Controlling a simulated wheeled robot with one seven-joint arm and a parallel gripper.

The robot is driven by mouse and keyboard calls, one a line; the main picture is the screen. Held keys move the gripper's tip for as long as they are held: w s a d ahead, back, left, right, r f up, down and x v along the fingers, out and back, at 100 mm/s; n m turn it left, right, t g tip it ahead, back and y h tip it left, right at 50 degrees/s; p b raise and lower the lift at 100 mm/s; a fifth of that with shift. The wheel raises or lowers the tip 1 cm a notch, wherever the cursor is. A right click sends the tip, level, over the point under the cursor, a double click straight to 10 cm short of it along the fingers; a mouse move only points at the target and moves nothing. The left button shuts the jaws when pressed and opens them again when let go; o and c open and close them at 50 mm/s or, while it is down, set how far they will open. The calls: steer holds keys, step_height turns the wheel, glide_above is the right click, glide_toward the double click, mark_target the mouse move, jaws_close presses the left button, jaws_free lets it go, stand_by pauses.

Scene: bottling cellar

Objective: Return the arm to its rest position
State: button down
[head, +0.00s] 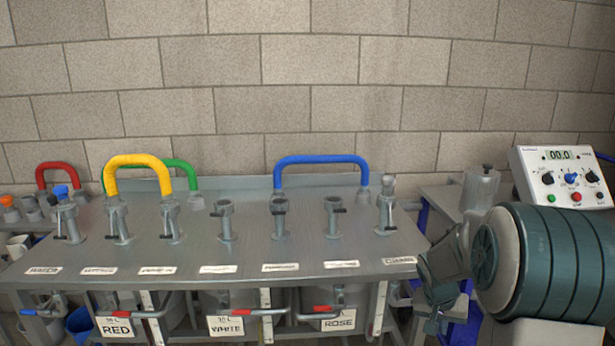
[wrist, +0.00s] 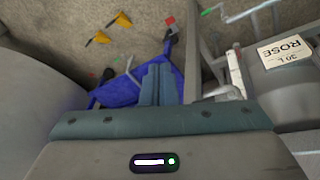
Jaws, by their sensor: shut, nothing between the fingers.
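My arm (head: 545,262) reaches in from the right side of the head view, in front of the bench's right end. My gripper (head: 437,318) hangs low there, pointing down, with its tips near the lower part of the view. In the wrist view my gripper (wrist: 160,72) shows its two fingers side by side and touching, with nothing between them. It is over the floor beside the bench, clear of the bench top. A blue object (wrist: 115,92) lies beyond the fingertips, partly hidden by them.
A steel bench (head: 340,250) carries several valves and blue, yellow, green and red hoses. Labelled tanks stand below, including ROSE (head: 338,320), also in the wrist view (wrist: 284,52). A control box (head: 565,180) and a grey canister (head: 480,190) stand at right. Yellow pieces (wrist: 122,20) lie on the floor.

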steer(key=s+a+r+n+y+p, duration=0.1)
steer(key=s+a+r+p, duration=0.4)
steer(key=s+r, duration=0.2)
steer(key=s+a+r+n+y+p, duration=0.1)
steer(key=s+a+r+n+p, duration=0.1)
steer(key=s+a+r+p, duration=0.3)
steer(key=s+a+r+n+y+p, duration=0.1)
steer(key=s+a+r+p, duration=0.4)
steer(key=s+r, duration=0.5)
step_height(320, 180, up, 5)
steer(key=shift+s+a+n+t, duration=0.15)
steer(key=shift+a+n+t, duration=0.25)
steer(key=shift+a+n, duration=0.2)
steer(key=shift+d, duration=0.15)
